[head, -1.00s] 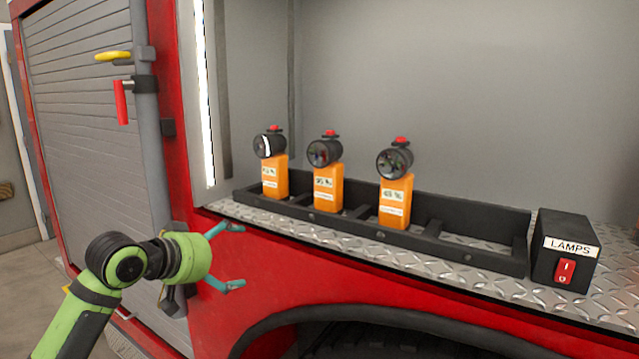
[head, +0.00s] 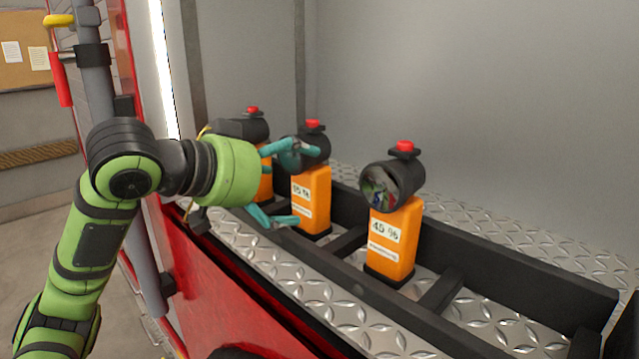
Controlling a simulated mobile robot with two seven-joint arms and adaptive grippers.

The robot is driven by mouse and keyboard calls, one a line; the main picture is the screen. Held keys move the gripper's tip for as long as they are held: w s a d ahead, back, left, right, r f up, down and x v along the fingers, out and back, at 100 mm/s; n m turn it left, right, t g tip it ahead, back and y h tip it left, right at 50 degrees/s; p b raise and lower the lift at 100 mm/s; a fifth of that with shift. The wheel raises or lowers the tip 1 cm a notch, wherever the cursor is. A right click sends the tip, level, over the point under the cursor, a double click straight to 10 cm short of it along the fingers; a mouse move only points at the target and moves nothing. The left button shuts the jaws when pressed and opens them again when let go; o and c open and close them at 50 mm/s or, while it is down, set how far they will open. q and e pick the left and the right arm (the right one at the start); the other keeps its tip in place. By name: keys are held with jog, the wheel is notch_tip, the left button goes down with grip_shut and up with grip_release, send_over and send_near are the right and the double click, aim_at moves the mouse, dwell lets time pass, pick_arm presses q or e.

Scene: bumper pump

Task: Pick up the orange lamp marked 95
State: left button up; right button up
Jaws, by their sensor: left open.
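Three orange lamps with black heads and red top buttons stand upright in a black rack (head: 480,265). The middle lamp (head: 312,185) has a label that seems to read 95 %, a little blurred. The right lamp (head: 395,240) reads 45 %. The left lamp (head: 266,186) is mostly hidden behind my gripper and its label cannot be read. My left gripper (head: 300,184) is open and empty, fingers pointing right. Its upper finger overlaps the middle lamp's head and its lower finger ends by that lamp's base; I cannot tell if they touch. My right gripper is out of view.
The rack stands on a diamond-plate shelf (head: 360,325) in the red truck's compartment. Rack crossbars stand between the lamps. The grey back wall (head: 480,90) is behind. A bright light strip (head: 165,60) and a grey post with a red handle (head: 61,80) are at left.

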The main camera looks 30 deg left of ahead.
aim_at(306, 176)
pick_arm(q)
jog(key=w+p, duration=0.2)
jog(key=w, duration=0.1)
jog(key=shift+w+d+f, duration=0.1)
jog(key=shift+w+d, duration=0.05)
jog(key=shift+d, duration=0.25)
jog(key=x, duration=0.2)
jog(key=shift+w+f+p, duration=0.25)
jog(key=shift+w+p, duration=0.05)
jog(key=shift+w, duration=0.05)
jog(key=shift+s, duration=0.1)
jog(key=c, duration=1.6)
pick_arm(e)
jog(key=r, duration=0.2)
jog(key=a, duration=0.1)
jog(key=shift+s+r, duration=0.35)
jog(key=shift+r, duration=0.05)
